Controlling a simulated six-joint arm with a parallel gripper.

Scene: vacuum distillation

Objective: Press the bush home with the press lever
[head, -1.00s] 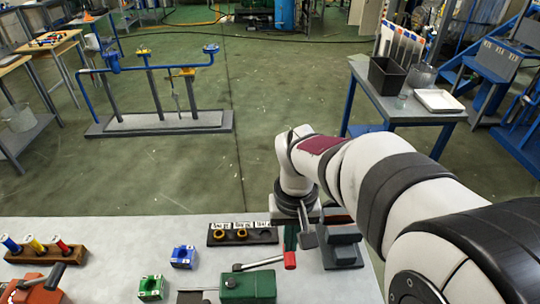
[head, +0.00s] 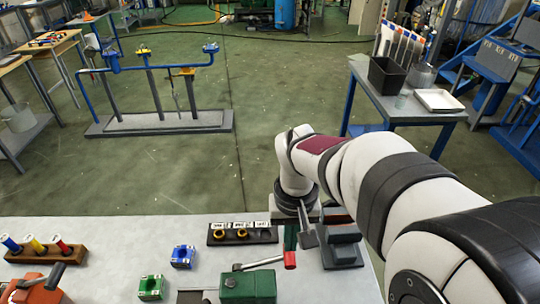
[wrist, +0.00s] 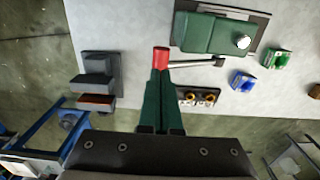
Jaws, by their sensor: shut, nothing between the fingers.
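The green press (head: 248,287) stands at the table's front edge. Its lever (head: 258,264) runs rightward to a red grip (head: 290,260). In the wrist view the press (wrist: 210,33), lever (wrist: 192,64) and red grip (wrist: 160,58) lie beyond my gripper (wrist: 161,78). Its green fingers are shut and empty, with their tips at the red grip; I cannot tell if they touch it. In the head view my gripper (head: 290,244) is just behind the red grip. Two brass bushes (head: 230,234) sit in a dark labelled rack. Any bush inside the press is hidden.
A dark grey block-like fixture (head: 341,245) stands right of my gripper. Blue (head: 182,257) and green (head: 151,287) blocks lie left of the press. A wooden holder (head: 45,254) with coloured tubes is farther left. The table between the blue block and holder is clear.

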